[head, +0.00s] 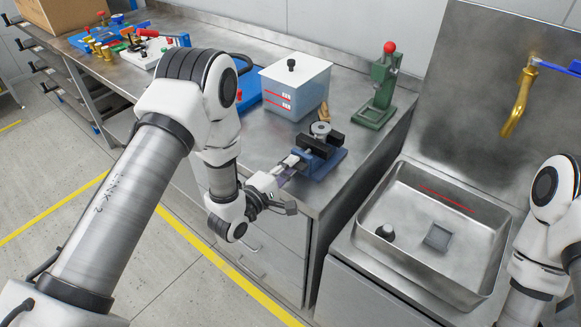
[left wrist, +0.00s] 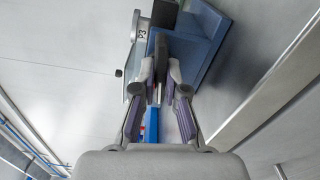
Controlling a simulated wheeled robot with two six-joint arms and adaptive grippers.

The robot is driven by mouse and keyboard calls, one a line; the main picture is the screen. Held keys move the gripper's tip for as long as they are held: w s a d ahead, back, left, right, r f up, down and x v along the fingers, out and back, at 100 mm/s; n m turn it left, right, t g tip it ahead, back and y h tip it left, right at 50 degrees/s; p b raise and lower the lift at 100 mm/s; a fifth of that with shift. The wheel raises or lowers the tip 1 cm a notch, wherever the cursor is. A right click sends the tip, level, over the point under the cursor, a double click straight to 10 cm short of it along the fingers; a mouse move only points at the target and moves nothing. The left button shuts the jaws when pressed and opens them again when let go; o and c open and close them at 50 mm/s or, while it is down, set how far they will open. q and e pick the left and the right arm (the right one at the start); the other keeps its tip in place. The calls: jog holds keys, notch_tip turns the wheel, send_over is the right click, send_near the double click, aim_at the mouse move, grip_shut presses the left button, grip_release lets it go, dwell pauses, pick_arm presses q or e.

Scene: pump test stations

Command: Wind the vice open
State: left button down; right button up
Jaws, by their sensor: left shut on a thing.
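The vice (head: 326,160) is blue with dark jaws and sits near the front edge of the steel bench. A round grey metal part (head: 321,129) is at its jaws. My left gripper (head: 287,169) is at the front end of the vice, shut on its handle. In the left wrist view the fingertips (left wrist: 160,88) close in front of the blue vice body (left wrist: 208,45).
A clear-walled tank (head: 296,88) with a lid knob and a green press (head: 379,88) with a red knob stand behind the vice. A steel sink (head: 470,235) lies to the right, below a brass tap (head: 517,100). Small parts fill the bench's far left.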

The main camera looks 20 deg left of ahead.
pick_arm(q)
jog(key=n, duration=0.5)
jog(key=shift+n+b, duration=0.3)
jog(key=shift+f+n, duration=0.15)
jog(key=shift+n, duration=1.95)
jog(key=shift+s, duration=0.1)
jog(key=c, duration=1.2)
grip_release()
jog(key=shift+f, duration=0.1)
jog(key=v, duration=1.2)
